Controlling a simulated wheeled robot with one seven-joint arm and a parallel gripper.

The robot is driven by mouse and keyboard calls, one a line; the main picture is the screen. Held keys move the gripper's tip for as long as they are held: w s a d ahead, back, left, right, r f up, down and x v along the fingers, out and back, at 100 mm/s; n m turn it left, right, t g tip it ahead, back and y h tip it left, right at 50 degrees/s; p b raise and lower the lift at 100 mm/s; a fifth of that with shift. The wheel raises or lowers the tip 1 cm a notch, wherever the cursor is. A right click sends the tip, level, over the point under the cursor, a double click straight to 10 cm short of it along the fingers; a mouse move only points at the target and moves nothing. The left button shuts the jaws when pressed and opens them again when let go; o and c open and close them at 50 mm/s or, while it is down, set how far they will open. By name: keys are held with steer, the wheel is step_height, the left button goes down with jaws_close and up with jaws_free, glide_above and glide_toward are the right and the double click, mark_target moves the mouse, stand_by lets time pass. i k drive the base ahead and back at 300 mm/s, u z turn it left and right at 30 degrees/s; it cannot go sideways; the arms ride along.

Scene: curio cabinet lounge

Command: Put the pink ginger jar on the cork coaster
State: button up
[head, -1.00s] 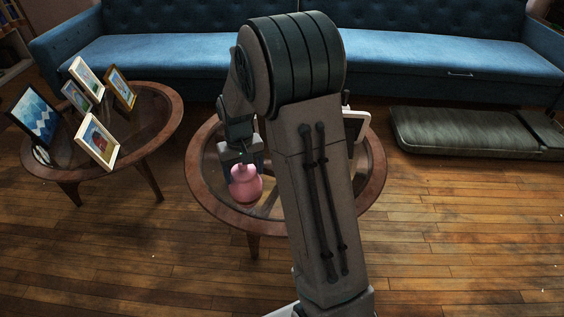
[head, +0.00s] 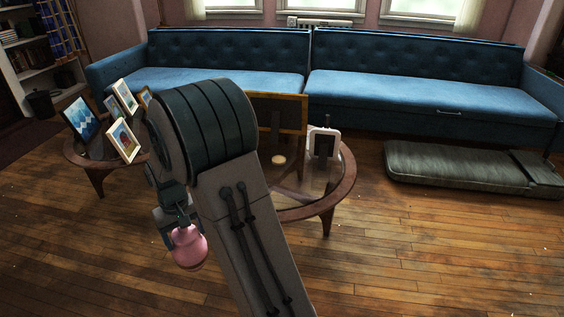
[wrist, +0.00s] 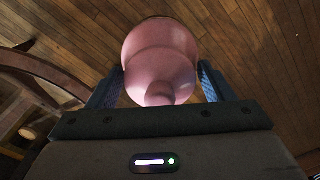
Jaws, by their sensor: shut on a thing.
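The pink ginger jar (head: 189,249) hangs upright from my gripper (head: 181,222), left of and in front of the round glass-topped table, with floorboards behind it. In the wrist view the jar (wrist: 160,55) sits between the two fingers of my gripper (wrist: 160,82), which are shut on it. A small round pale tan disc, apparently the cork coaster (head: 278,160), lies on the glass top. A round tan thing, likely the same coaster (wrist: 29,132), shows at the left of the wrist view. The jar is well apart from it.
The round table's wooden rim (head: 338,190) surrounds the glass; my arm hides its left part. Another table (head: 76,152) with several frames is at left. A green cushion (head: 455,168) lies on the floor.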

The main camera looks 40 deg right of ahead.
mark_target(280, 160)
steer(key=z, duration=0.55)
steer(key=i, duration=0.5)
steer(key=z, duration=0.95)
steer(key=i, duration=1.35)
steer(key=u, duration=0.45)
